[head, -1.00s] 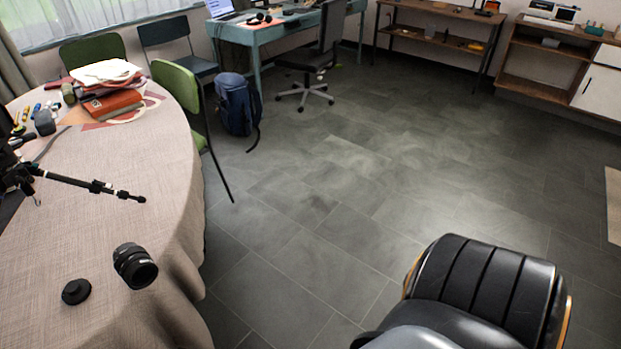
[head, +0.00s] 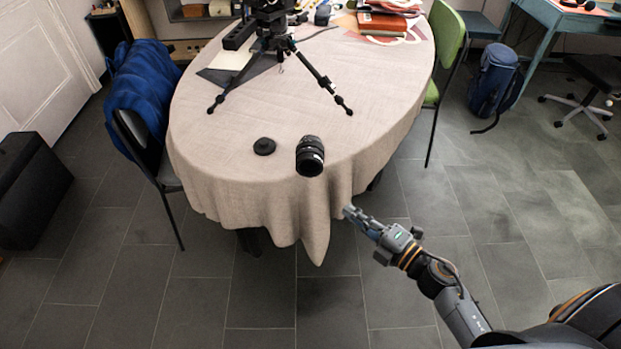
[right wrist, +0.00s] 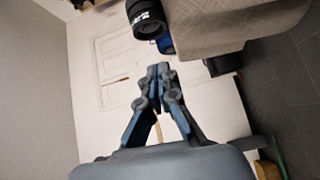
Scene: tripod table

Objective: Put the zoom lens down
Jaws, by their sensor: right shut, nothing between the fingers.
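The black zoom lens (head: 310,156) stands on the table (head: 225,150) near its front edge, with a round black cap (head: 264,146) just to its left. The lens also shows at the top of the right wrist view (right wrist: 148,18). My right gripper (head: 349,211) is off the table's front edge, to the lower right of the lens and apart from it. Its fingers (right wrist: 159,70) are shut with nothing between them. My left gripper is not in view.
A tripod (head: 278,45) stands at the back of the table, with books (head: 383,22) to its right. A chair with a blue jacket (head: 150,95) is at the left, a green chair (head: 447,45) at the right. The front tabletop is mostly clear.

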